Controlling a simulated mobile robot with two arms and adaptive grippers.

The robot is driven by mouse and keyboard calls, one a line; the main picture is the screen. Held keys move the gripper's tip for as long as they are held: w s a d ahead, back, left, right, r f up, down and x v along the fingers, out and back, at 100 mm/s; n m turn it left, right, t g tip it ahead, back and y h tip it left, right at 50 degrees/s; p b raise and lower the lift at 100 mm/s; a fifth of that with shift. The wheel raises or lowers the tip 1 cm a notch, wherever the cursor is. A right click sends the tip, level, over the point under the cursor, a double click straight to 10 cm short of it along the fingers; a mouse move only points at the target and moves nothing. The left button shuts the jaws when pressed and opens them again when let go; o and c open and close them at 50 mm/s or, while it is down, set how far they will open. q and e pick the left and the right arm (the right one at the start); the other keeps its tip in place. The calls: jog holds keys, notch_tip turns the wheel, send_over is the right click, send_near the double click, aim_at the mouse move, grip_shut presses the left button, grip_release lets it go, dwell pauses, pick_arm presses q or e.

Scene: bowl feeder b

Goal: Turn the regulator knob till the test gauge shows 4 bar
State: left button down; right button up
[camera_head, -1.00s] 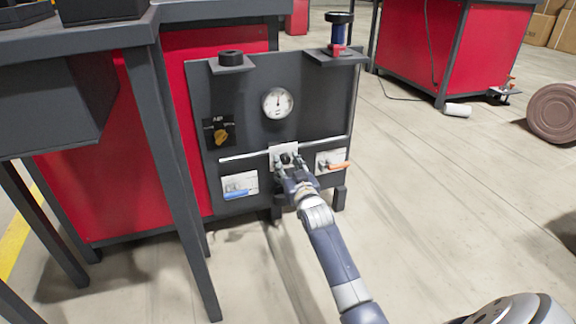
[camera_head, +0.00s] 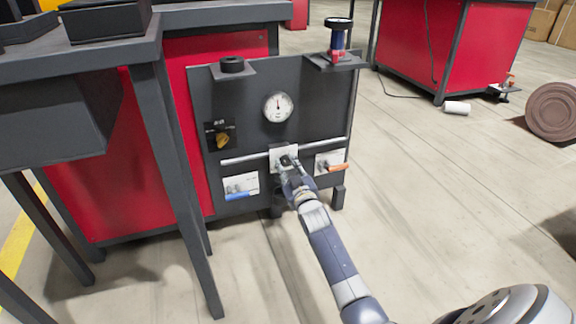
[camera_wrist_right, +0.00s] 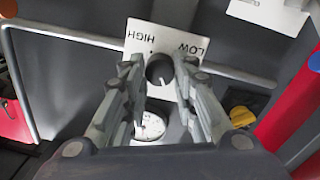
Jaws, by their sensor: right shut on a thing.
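The regulator knob (camera_wrist_right: 160,70) is a small dark round knob with a pale mark. It sits in front of a white plate (camera_wrist_right: 140,38) lettered HIGH and LOW, upside down in the wrist view. My right gripper (camera_head: 287,164) is shut on the knob, with one finger on each side of it, and hides most of it in the head view. The round white test gauge (camera_head: 277,107) is above on the dark panel. Its needle points roughly up, but its numbers are too small to read. My left gripper is not in view.
The dark panel (camera_head: 315,105) carries a yellow valve handle (camera_head: 222,141) at left, a blue-handled valve (camera_head: 238,196) and an orange-handled valve (camera_head: 338,167). A pale rail (camera_head: 240,160) crosses beside the plate.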

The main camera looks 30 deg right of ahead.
jog(key=o, duration=1.1)
jog(key=shift+c, duration=0.2)
jog(key=shift+s, duration=0.1)
jog(key=v, duration=1.1)
jog(key=shift+s+a, duration=0.2)
jog(key=shift+s, duration=0.15)
